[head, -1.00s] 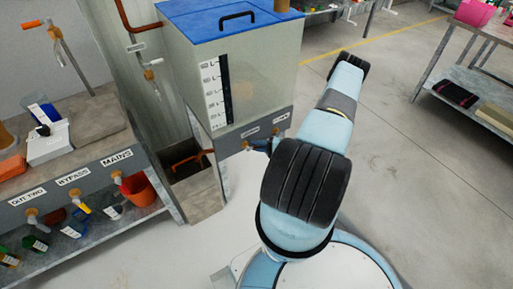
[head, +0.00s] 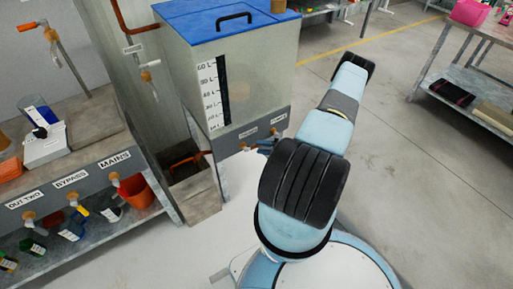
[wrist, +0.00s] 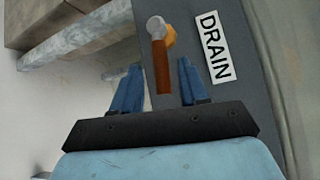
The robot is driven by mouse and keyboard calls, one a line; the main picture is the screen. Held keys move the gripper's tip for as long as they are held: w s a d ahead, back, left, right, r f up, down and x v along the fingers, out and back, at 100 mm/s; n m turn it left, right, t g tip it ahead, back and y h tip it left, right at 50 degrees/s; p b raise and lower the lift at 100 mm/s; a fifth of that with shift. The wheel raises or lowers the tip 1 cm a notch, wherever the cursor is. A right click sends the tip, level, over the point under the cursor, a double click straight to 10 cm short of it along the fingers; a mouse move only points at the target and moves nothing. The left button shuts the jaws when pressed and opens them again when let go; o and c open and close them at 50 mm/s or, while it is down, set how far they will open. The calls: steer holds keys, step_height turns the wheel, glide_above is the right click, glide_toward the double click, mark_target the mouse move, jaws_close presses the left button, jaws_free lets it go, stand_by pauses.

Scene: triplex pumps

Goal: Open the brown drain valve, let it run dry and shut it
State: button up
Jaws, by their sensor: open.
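The drain valve's brown lever (wrist: 162,68) shows in the wrist view, beside the white DRAIN label (wrist: 213,47). Its upper end meets a silver stem cap (wrist: 155,26) and a brass-coloured fitting (wrist: 171,36). My gripper (wrist: 159,76) is open, with one blue finger on each side of the lever. Gaps show between the lever and both fingers. In the head view, the tank (head: 255,85) has a blue lid and a litre scale. My arm partly covers the area by its lower front labels, and the lever cannot be made out there.
A bench at left carries valves labelled MAINS (head: 115,159), BYPASS (head: 70,179) and OUT TWO (head: 24,200). An orange bucket (head: 136,191) sits below MAINS. A sump box (head: 192,184) stands left of the tank. Floor at right (head: 425,190) is clear.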

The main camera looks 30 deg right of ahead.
steer(key=f+v, duration=0.1)
steer(key=v, duration=0.9)
steer(key=shift+d+r, duration=0.15)
steer(key=shift+r, duration=0.35)
steer(key=shift+s, duration=0.1)
steer(key=w+a+r+n+g+h, duration=0.1)
steer(key=w+a+r+n+g, duration=0.2)
steer(key=r, duration=1.1)
steer(key=w+a+r+n+g+h, duration=0.25)
steer(key=a+r+g, duration=0.25)
steer(key=r, duration=0.9)
steer(key=w+a+r+n+g, duration=0.25)
steer(key=a+r+g, duration=0.2)
steer(key=r, duration=0.95)
steer(key=s+a+r+n+t+h, duration=0.1)
steer(key=s+a+r+h, duration=0.2)
steer(key=s+a+r, duration=0.4)
steer(key=s+a+r+n+t+h, duration=0.1)
steer(key=s+a+r+h, duration=0.25)
steer(key=r, duration=0.55)
steer(key=s+a+r+t+h, duration=0.1)
steer(key=s+a+r+t, duration=0.1)
steer(key=s, duration=0.4)
steer(key=s+a+r+n+t+h, duration=0.1)
steer(key=s+a+r+t, duration=0.1)
steer(key=s+a+r, duration=0.2)
steer(key=s+r, duration=0.2)
steer(key=s, duration=0.1)
steer(key=shift+s+r, duration=0.2)
steer(key=shift+s, duration=0.15)
